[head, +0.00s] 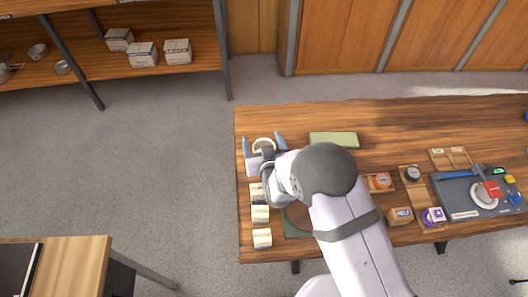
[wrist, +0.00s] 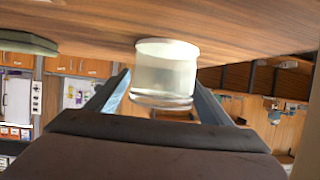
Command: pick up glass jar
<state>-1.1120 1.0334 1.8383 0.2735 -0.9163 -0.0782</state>
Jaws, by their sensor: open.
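The glass jar (head: 264,144) stands near the left end of the wooden table, seen from above as a pale round rim. In the wrist view the clear, pale-rimmed jar (wrist: 165,72) appears upside down against the table surface. My gripper (head: 262,138) is open, with one blue-grey finger on each side of the jar. In the wrist view the fingers of my gripper (wrist: 161,80) also flank the jar, with a visible gap at least on the left. I cannot tell whether the right finger touches it.
A green flat block (head: 334,139) lies right of the jar. Several small boxes (head: 261,213) line the table's left edge below my gripper. A grey device (head: 462,203) and small goods occupy the right side. The table's far strip is mostly clear.

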